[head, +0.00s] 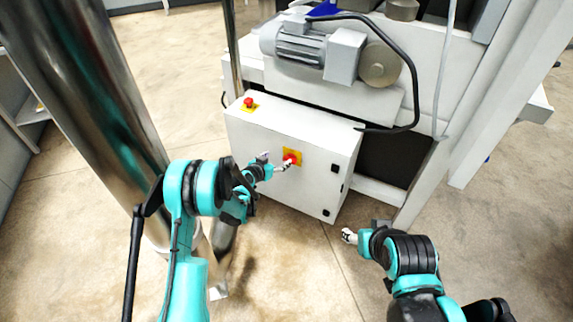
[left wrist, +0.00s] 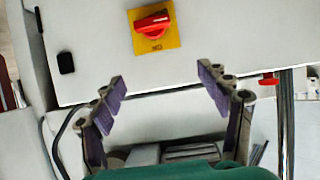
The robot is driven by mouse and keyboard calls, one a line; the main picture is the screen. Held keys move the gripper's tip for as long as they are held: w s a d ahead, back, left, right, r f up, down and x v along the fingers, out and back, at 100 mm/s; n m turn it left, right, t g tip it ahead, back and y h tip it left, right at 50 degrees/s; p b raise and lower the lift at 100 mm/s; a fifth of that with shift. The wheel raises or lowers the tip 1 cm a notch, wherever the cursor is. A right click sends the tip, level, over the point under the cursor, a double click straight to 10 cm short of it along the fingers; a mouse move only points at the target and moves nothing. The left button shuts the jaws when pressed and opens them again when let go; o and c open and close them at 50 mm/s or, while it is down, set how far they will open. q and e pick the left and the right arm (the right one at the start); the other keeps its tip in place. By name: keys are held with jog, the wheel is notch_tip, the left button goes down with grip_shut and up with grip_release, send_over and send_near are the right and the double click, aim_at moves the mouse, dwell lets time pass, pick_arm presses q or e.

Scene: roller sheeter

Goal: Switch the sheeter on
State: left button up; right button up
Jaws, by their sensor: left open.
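The sheeter's red rotary switch (head: 291,157) sits on a yellow plate on the front of the white control box (head: 262,137). In the left wrist view the switch (left wrist: 152,23) shows its handle lying nearly horizontal. My left gripper (head: 281,166) is just in front of the switch in the head view and partly overlaps it. In the left wrist view the left gripper (left wrist: 166,92) has its two purple-padded fingers spread wide, with nothing between them and the switch beyond the fingertips. My right gripper (head: 348,236) is away from the box, low and right; its fingers are too small to judge.
A red emergency button (head: 249,103) stands on top of the box at its left end. Above and behind are a grey motor (head: 299,48) and a black cable (head: 413,75). A metal column (head: 90,70) is at left. The floor (head: 292,262) before the box is clear.

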pick_arm(q)
jog(key=w+d+f+b, duration=0.3)
jog(key=w+d+f, duration=0.1)
jog(key=w+f, duration=0.3)
jog(key=shift+f, duration=0.9)
jog(key=shift+t, duration=0.3)
jog(key=c, duration=1.2)
